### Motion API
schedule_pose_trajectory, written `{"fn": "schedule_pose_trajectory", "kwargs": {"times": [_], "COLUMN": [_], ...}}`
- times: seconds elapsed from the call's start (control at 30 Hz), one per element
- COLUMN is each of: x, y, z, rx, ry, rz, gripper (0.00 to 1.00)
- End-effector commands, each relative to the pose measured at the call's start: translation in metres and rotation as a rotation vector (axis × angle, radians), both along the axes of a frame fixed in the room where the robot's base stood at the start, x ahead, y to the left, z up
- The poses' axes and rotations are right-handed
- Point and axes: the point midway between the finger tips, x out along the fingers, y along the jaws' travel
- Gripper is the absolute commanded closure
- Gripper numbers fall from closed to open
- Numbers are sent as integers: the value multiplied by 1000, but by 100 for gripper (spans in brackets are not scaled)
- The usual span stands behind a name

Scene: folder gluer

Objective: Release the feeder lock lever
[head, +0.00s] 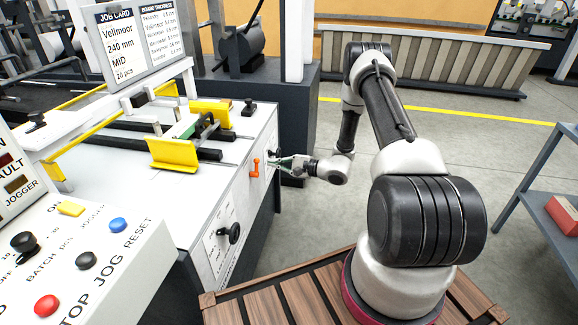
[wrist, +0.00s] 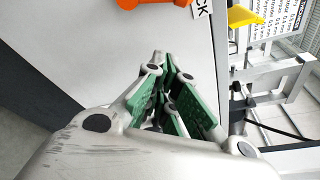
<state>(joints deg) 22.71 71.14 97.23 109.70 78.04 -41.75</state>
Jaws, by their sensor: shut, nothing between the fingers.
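The orange lever (head: 255,168) is on the white side panel of the feeder, in the middle of the head view. In the wrist view only the lower part of an orange piece (wrist: 152,3) shows at the top edge, beside a label ending in "CK" (wrist: 202,8). My gripper (head: 279,162) is just right of the lever in the head view, close to the panel. In the wrist view my gripper (wrist: 166,68) points at the panel with its green-padded fingers together and empty. The orange piece lies above the fingertips there, apart from them.
A black knob (head: 231,233) sits lower on the same panel. The control box (head: 100,265) with buttons stands at the lower left. Yellow guides (head: 172,154) stand on top of the feeder.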

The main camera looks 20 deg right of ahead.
Motion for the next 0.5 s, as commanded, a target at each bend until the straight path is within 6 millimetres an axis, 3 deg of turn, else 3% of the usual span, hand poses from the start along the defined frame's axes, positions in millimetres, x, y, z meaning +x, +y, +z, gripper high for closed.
{"fn": "schedule_pose_trajectory", "kwargs": {"times": [0.2,0.5], "x": [-11,-14], "y": [24,30], "z": [17,22], "rx": [0,1], "ry": [2,2], "rz": [2,-1], "gripper": [100,100]}}
